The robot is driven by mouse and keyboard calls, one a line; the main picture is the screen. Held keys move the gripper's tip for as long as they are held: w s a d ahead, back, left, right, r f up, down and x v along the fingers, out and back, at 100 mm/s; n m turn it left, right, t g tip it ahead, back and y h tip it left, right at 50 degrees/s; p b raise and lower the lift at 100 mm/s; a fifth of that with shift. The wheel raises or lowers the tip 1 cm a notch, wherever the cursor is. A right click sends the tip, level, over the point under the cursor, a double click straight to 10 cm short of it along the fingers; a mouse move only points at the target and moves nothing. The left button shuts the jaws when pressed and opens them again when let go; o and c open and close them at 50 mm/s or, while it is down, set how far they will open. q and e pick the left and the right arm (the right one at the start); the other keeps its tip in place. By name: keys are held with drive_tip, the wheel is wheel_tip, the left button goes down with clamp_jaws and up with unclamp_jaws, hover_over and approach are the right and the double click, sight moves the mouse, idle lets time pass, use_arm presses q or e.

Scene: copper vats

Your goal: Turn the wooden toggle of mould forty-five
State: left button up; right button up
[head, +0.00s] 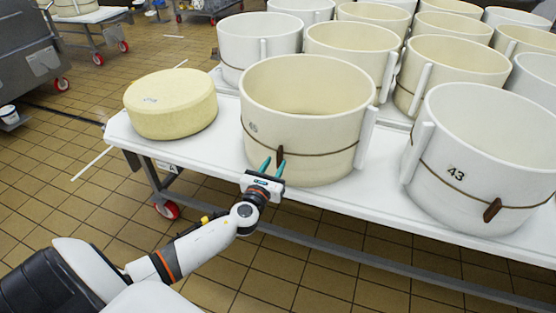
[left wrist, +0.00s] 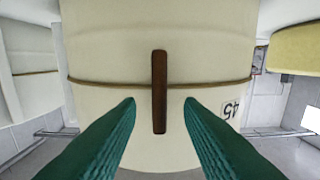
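Mould forty-five (head: 310,130) is a cream round mould at the front middle of the white table, with a brown cord around it. Its number shows upside down in the left wrist view, on the mould wall (left wrist: 205,55). The dark brown wooden toggle (head: 280,151) sits upright on the cord at the mould's front. It also stands upright in the left wrist view (left wrist: 159,92), crossing the cord. My left gripper (head: 273,166) is open, its two green fingers at either side of the toggle's lower end and apart from it. My right gripper is in neither view.
Mould 43 (head: 480,160) stands to the right with its own toggle (head: 492,209). A yellow cheese wheel (head: 171,103) lies on the table (head: 215,150) at left. Several more moulds stand behind. The tiled floor (head: 60,190) at left is mostly clear.

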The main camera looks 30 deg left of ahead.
sight(278, 159)
use_arm(q)
drive_tip(key=shift+x, duration=1.7)
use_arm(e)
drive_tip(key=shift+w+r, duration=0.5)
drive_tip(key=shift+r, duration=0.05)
use_arm(q)
clamp_jaws()
